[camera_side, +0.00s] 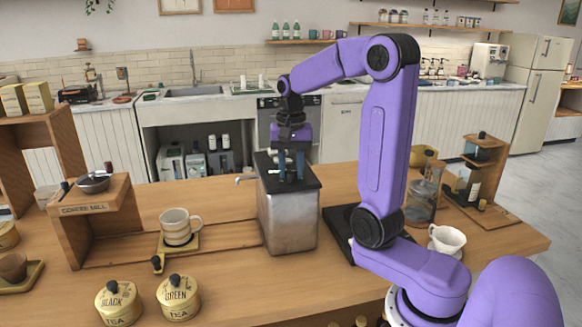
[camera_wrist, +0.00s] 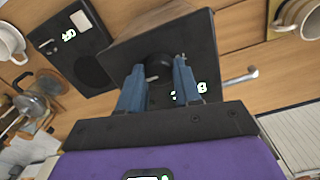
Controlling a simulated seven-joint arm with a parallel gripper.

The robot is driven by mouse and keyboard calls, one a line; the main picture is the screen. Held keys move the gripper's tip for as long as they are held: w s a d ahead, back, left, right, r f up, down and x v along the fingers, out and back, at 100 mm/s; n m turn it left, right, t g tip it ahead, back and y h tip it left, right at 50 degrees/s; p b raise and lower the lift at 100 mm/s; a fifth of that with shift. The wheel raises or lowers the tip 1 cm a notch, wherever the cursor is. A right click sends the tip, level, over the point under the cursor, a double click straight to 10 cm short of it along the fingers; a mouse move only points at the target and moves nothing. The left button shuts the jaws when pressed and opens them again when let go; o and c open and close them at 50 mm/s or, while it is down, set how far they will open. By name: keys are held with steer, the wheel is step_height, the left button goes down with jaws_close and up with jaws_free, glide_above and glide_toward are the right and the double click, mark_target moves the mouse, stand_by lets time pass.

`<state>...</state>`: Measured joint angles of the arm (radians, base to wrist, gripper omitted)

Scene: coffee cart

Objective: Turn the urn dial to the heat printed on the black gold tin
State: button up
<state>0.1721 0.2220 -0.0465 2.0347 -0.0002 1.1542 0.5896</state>
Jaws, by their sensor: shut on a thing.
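The urn (camera_side: 288,222) is a grey metal box with a black top and a side spout, standing mid-table. My gripper (camera_side: 291,175) points down over its top. In the wrist view my gripper (camera_wrist: 158,76) has its two blue fingers on either side of the dark round dial (camera_wrist: 160,66), shut on it. A lit green readout (camera_wrist: 198,87) beside the dial is partly hidden by a finger, and its digits are unclear. A cream and gold tin marked BLACK TEA (camera_side: 118,303) with a dark knob stands front left. No heat figure is readable on it.
A matching GREEN TEA tin (camera_side: 178,297) stands beside it. A mug (camera_side: 178,227) is left of the urn, near the wooden coffee mill stand (camera_side: 100,210). A black scale (camera_wrist: 75,50) with a lit readout and a white cup (camera_side: 447,238) are to the right.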

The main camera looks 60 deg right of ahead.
mark_target(291, 171)
steer(key=shift+r, duration=0.1)
steer(key=o, duration=1)
steer(key=shift+o, duration=0.2)
step_height(291, 171, up, 17)
steer(key=shift+r, duration=0.2)
steer(key=s+a+f+n, duration=0.4)
steer(key=a+f+n, duration=0.8)
steer(key=a, duration=0.3)
steer(key=s+a+f+n, duration=0.1)
steer(key=s+f+n, duration=0.4)
steer(key=s, duration=0.4)
steer(key=s+a+f+n, duration=0.2)
steer(key=s+f+n, duration=0.4)
steer(key=s, duration=0.2)
steer(key=shift+s+f+n, duration=0.2)
steer(key=shift+s+n, duration=0.2)
